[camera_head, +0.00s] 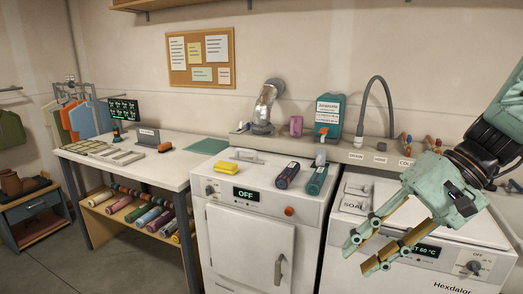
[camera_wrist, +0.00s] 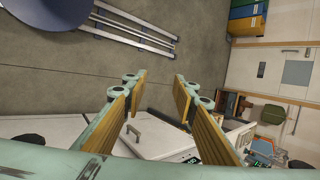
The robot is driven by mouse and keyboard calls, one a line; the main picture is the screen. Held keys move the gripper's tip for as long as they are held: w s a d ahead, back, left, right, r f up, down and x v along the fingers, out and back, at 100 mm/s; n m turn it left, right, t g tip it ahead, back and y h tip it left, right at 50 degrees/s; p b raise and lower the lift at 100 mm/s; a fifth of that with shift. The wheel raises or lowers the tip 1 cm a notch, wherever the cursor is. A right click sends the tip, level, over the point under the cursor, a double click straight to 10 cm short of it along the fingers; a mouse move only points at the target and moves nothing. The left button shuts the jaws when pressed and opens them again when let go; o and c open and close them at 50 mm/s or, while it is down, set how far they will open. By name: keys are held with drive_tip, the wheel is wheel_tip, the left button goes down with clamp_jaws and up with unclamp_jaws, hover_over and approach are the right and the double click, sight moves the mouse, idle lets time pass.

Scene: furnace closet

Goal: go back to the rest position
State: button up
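My gripper (camera_head: 362,254) is at the right of the head view, in front of the white machine marked "SOAL" (camera_head: 352,207). Its two pale green fingers with tan pads point down and to the left. In the wrist view my gripper (camera_wrist: 159,95) shows its fingers spread apart with nothing between them. Bare grey floor (camera_wrist: 165,50) shows beyond the gap. The gripper appears to touch nothing.
A white cabinet (camera_head: 251,245) with an "OFF" display carries a yellow sponge (camera_head: 224,176) and two dark bottles, one blue (camera_head: 288,175) and one green (camera_head: 317,180). A ledge behind holds a teal jug (camera_head: 329,115) and a curved hose (camera_head: 374,90). Open floor lies at the left front.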

drive_tip(key=s+r+n+t+h, duration=0.1)
drive_tip(key=s+r+t+h, duration=0.1)
drive_tip(key=s, duration=0.7)
drive_tip(key=s+r+n+t+h, duration=0.2)
drive_tip(key=s+r+h, duration=0.3)
drive_tip(key=s, duration=0.4)
drive_tip(key=shift+s+h, duration=0.15)
drive_tip(key=shift+h, duration=0.45)
drive_tip(key=shift+d, duration=0.1)
